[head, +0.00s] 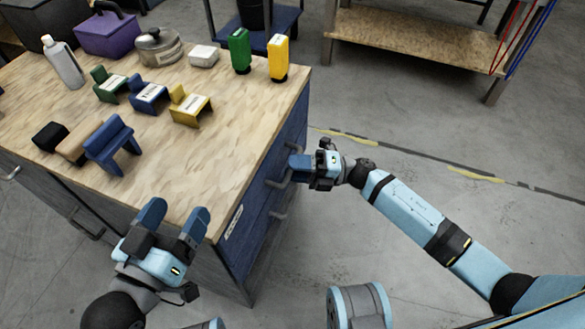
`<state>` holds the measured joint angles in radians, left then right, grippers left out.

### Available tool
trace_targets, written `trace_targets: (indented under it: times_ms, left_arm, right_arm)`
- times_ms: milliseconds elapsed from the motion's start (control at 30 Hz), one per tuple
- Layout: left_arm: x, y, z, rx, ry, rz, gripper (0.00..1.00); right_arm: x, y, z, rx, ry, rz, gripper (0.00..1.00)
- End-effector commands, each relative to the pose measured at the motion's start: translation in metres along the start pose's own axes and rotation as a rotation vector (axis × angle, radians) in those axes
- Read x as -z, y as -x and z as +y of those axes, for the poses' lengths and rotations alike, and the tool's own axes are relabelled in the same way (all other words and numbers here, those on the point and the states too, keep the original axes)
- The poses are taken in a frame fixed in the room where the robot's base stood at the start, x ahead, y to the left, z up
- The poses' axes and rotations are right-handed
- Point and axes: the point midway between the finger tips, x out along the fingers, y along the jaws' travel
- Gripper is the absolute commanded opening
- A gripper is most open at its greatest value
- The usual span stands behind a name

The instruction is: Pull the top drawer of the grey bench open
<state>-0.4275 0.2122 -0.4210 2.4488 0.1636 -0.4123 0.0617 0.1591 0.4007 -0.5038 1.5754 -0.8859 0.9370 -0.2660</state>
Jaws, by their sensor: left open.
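The bench (215,185) has a pale wooden top, grey sides and a blue drawer front (241,239) facing right. The top drawer's grey bar handle (275,184) shows just below the bench edge. A second handle (279,214) sits lower. No gap shows at the top drawer. My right gripper (297,162) is beside the drawer front, its blue fingertips at the far end of the upper handle. Its fingers overlap in this view, so I cannot tell whether they grip the handle. My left gripper (173,219) is open and empty, near the bench's near corner.
The top carries small green, blue and yellow stands (191,106), a green bottle (239,52), a yellow bottle (278,58), a pot (158,46), a purple box (106,34) and a grey bottle (64,65). A low wooden-topped table (415,38) stands behind.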

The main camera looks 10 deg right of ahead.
Motion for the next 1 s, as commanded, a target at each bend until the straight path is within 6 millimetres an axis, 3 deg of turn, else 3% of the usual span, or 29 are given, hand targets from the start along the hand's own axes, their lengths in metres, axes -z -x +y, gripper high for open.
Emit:
trace_targets:
  times_ms: [367, 400, 567, 1000]
  left_arm:
    - [-0.002, 0.0, 0.0, -0.001, 0.002, -0.007, 0.79]
    - [-0.002, 0.0, 0.0, -0.001, 0.002, -0.007, 0.79]
    - [-0.002, 0.0, 0.0, -0.001, 0.001, -0.007, 0.79]
    - [-0.004, 0.0, -0.001, -0.002, -0.002, -0.012, 0.79]
  right_arm:
    - [0.0, -0.008, 0.0, -0.001, -0.001, 0.0, 0.39]
    - [0.0, -0.008, 0.0, -0.001, -0.001, 0.0, 0.36]
    - [0.0, -0.008, 0.0, -0.001, -0.001, 0.0, 0.0]
    - [-0.008, 0.003, 0.0, 0.003, 0.0, -0.001, 0.0]
